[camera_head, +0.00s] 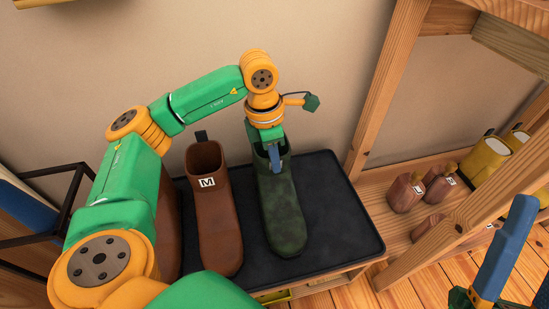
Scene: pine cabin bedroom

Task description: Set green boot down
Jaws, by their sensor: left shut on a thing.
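The dark green boot (284,215) is upright over the dark tray (346,222), its toe toward me. My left gripper (275,160) comes down from above and is shut on the boot's upper edge. I cannot tell whether the sole touches the tray. A brown boot marked M (216,221) stands on the tray just left of the green boot, with a narrow gap. My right gripper (529,258) is at the lower right, away from the boots, partly cut off by the frame. Its blue fingers look apart with nothing between them.
Another brown boot (169,236) is at the tray's left, partly behind my arm. The tray's right side is bare. A wooden shelf (379,205) at the right holds small brown boots (404,193) and yellow boots (487,158). A dark metal frame (72,192) stands at the left.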

